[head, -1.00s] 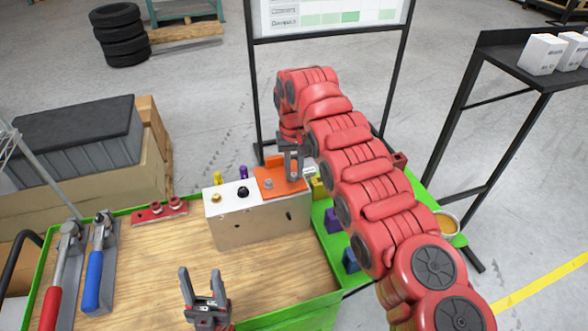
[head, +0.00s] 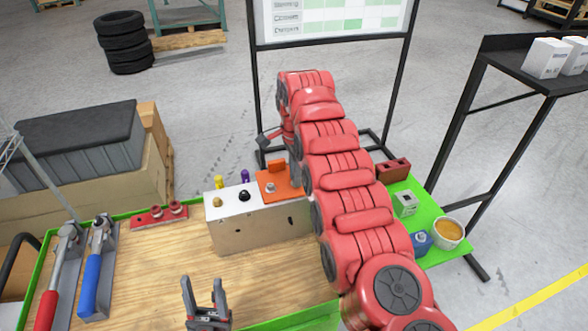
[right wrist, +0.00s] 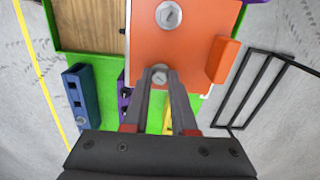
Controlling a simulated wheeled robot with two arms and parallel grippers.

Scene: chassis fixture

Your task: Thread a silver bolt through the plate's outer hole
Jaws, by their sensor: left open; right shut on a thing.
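The orange plate (head: 284,189) lies on the right end of the white-topped chassis box (head: 245,234). One silver bolt (head: 270,187) sits in the plate, and it also shows in the right wrist view (right wrist: 169,14). My right gripper (right wrist: 160,78) is shut on a second silver bolt (right wrist: 160,74) at the near edge of the plate in that view. The outer hole is hidden; I cannot tell whether the held bolt is in it. My red right arm hides that gripper in the head view. My left gripper (head: 203,287) is open and empty over the wooden tabletop.
Black (head: 244,195) and brass (head: 217,202) fittings stand on the box. Toggle clamps with red and blue handles (head: 90,283) are at left. The green shelf (head: 439,203) at right carries blocks and an amber-filled bowl (head: 448,232). Bare wood (head: 150,265) lies left of the box.

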